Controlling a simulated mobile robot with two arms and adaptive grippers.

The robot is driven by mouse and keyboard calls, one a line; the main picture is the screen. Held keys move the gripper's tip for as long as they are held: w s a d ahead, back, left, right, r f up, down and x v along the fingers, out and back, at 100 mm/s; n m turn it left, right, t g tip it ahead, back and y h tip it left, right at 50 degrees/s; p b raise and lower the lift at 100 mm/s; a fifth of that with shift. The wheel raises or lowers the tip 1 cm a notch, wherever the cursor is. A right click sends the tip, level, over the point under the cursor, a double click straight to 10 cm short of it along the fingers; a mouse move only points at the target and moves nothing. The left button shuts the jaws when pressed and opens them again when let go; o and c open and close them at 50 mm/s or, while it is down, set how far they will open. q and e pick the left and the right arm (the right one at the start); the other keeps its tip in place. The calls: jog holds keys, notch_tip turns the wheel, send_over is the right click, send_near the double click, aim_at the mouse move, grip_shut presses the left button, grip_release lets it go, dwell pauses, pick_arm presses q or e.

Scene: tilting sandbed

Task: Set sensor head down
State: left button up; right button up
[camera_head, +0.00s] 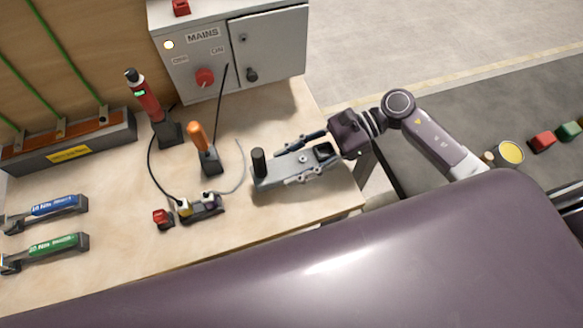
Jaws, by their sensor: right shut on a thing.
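My right gripper (298,160) reaches in from the right over the workbench's right end. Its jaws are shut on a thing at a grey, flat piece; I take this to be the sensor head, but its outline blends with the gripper. A black upright cylinder (258,162) stands at the left end of the grey piece (272,184), just beyond the fingertips. I cannot tell whether the grey piece touches the bench (320,206). My left gripper is not in view.
A grey mains box (278,45) stands behind. A red tool (145,97), an orange-handled tool (198,138) and a small connector block (206,207) with cables are to the left. Blue (54,208) and green (54,244) labelled tools lie far left.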

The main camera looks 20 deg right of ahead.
aim_at(292, 171)
jog(key=shift+f, duration=0.35)
notch_tip(292, 171, down, 3)
jog(key=shift+w+d+f+p, duration=0.1)
jog(key=shift+d+p, duration=0.05)
jog(key=shift+p, duration=0.2)
jog(key=shift+f, duration=0.45)
jog(key=o, duration=1)
jog(key=shift+c, duration=0.2)
jog(key=o, duration=0.4)
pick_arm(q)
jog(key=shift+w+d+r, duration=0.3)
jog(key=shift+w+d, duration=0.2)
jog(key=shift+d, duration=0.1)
